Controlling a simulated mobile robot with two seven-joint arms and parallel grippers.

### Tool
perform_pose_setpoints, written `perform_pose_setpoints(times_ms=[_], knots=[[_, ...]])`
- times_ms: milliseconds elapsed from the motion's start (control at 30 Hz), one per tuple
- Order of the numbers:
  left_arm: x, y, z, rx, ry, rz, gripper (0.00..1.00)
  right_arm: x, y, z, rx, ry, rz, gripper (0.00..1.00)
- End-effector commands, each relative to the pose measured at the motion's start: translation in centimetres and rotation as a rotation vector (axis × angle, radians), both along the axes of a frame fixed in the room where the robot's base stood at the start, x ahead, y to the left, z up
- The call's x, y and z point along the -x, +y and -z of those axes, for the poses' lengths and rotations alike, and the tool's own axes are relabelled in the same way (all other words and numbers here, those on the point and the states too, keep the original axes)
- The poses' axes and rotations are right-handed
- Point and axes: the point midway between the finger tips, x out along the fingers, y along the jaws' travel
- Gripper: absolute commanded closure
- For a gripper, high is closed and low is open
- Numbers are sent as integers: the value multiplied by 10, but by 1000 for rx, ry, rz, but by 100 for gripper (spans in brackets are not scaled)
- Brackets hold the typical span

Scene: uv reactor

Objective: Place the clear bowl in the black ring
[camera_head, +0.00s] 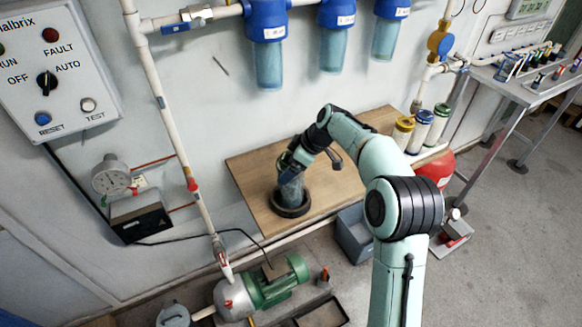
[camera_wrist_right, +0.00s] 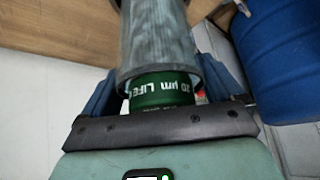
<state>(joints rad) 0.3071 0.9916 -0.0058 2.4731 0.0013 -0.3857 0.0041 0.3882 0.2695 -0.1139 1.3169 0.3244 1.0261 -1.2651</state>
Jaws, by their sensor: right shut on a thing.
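The clear bowl (camera_head: 291,190) is a bluish see-through cylinder, upright at the black ring (camera_head: 291,208) on the wooden board. Its lower end appears inside the ring's outline; I cannot tell whether it rests there. My right gripper (camera_head: 290,163) is at the bowl's upper part. In the right wrist view, the bowl (camera_wrist_right: 158,40) runs away from the gripper (camera_wrist_right: 170,85), with the fingers on both sides. A green band with white lettering (camera_wrist_right: 160,92) shows at its near end. The ring does not show in that view. My left gripper is not in view.
The wooden board (camera_head: 250,175) is bare around the ring. Capped cartridges (camera_head: 424,128) stand at its right. Blue-topped filter housings (camera_head: 268,30) hang above on the wall. A pipe (camera_head: 165,125) runs left of the board. A pump (camera_head: 260,290) and grey bin (camera_head: 355,235) stand below.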

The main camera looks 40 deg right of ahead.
Motion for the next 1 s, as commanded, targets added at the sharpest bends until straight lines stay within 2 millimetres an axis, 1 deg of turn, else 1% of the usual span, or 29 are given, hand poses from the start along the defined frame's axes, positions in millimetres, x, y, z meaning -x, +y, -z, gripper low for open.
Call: perform_pose_setpoints(times_ms=[67, 267, 400, 433, 467, 667, 767, 867, 1000], knots=[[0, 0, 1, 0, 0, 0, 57, 0, 0, 4, 0, -3, 1, 70], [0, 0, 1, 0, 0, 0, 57, -1, 0, 4, 1, -4, 1, 70], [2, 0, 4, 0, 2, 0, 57, 0, 0, 8, 0, -4, 0, 70], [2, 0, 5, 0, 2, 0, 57, 0, 0, 9, 0, 0, 0, 3], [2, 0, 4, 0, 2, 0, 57, 0, 0, 9, -1, -1, 0, 0], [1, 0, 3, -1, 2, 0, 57, 0, 0, 8, -1, -1, 0, 0], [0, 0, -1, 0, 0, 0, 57, 0, 0, 3, 0, -1, 0, 0], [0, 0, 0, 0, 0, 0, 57, 4, -4, -7, 2, -5, 2, 0], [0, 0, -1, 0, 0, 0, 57, 17, -12, -31, 3, -4, 3, 0]])
